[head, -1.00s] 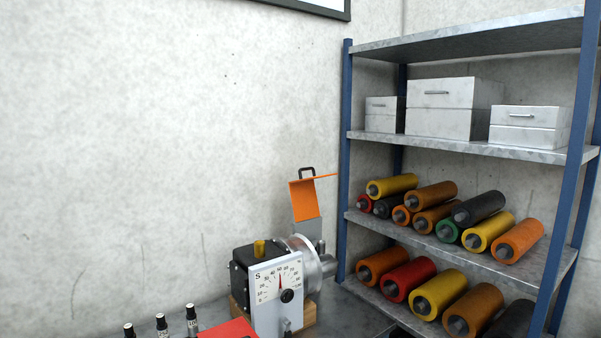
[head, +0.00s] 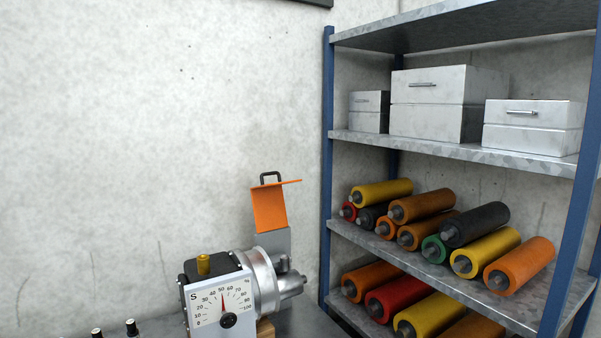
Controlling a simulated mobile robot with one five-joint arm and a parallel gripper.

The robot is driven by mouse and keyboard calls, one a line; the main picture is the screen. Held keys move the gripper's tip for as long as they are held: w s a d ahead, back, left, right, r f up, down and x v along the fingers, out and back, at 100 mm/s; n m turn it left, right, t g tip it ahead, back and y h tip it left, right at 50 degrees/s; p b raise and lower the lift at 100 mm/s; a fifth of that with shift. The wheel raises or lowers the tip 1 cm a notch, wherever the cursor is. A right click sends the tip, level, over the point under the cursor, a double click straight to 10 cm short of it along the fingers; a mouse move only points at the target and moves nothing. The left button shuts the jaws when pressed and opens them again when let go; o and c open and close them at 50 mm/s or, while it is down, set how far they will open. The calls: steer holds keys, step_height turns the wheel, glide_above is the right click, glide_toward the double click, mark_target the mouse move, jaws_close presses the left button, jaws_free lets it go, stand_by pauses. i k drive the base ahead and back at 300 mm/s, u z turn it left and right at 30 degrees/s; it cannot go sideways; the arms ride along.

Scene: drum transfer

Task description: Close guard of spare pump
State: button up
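The spare pump (head: 262,283) stands low in the middle of the head view, with a round silver metal body. A white dial plate (head: 222,302) marked S is on its front, its red needle near 50. The pump's orange guard (head: 269,208) stands raised above the body on a grey plate, with a black handle (head: 270,177) at its top. The guard is open. The bottom of the pump is cut off by the picture edge. My gripper is not in view.
A blue-posted metal shelf (head: 327,180) stands close to the right of the pump, holding several coloured rollers (head: 480,250) and grey boxes (head: 434,92). Small black-capped items (head: 131,328) show at the lower left. A bare concrete wall (head: 120,130) is behind.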

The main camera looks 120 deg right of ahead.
mark_target(269, 208)
steer(key=u, duration=0.05)
steer(key=k, duration=1.9)
steer(key=z, duration=1.3)
steer(key=i, duration=1)
steer(key=z, duration=0.05)
